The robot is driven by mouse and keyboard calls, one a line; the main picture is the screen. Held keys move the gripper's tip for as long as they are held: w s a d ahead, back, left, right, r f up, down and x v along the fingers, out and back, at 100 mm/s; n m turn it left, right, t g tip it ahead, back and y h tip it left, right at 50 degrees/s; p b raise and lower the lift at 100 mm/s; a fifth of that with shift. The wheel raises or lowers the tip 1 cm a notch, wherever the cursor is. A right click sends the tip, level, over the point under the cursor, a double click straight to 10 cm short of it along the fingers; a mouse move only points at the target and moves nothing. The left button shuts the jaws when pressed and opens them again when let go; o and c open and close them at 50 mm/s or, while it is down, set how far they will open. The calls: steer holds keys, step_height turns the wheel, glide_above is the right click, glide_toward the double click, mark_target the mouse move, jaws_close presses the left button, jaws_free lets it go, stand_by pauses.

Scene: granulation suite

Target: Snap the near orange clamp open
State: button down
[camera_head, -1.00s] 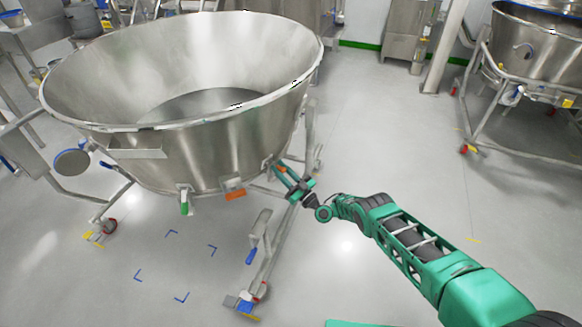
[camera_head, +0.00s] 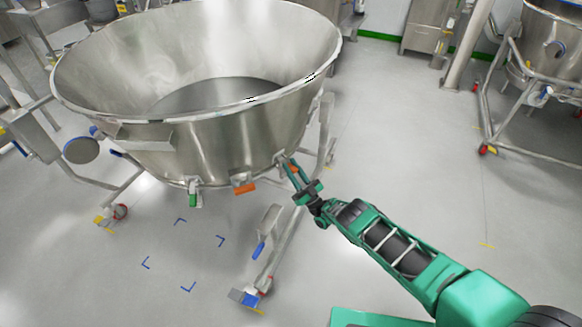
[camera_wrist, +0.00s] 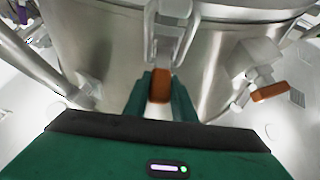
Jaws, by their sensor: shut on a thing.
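A large steel bowl (camera_head: 230,150) has clamps along its lower rim. In the wrist view, the orange handle of one clamp (camera_wrist: 159,84) stands between the two green fingers of my gripper (camera_wrist: 160,92). The fingers are shut on it. The steel loop of this clamp rises above the handle against the bowl wall. In the head view, my gripper (camera_head: 290,170) reaches the lower right of the bowl, and its fingers mostly hide the held handle. A second orange clamp (camera_head: 244,188) sits to the left; an orange clamp also shows at the right in the wrist view (camera_wrist: 270,92).
A green-handled clamp (camera_head: 194,200) hangs farther left. The bowl's tubular frame (camera_head: 290,235) stands on castors beneath my gripper, with a blue-tipped lever (camera_head: 258,250) beside it. Another vessel (camera_head: 552,55) stands at the far right. The floor (camera_head: 400,140) between is clear.

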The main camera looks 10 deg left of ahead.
steer(key=shift+w+d, duration=0.15)
steer(key=shift+w, duration=0.05)
stand_by(0.3)
steer(key=c, duration=1.5)
jaws_free()
steer(key=shift+f, duration=0.1)
steer(key=shift+c, duration=0.2)
steer(key=shift+o, duration=0.3)
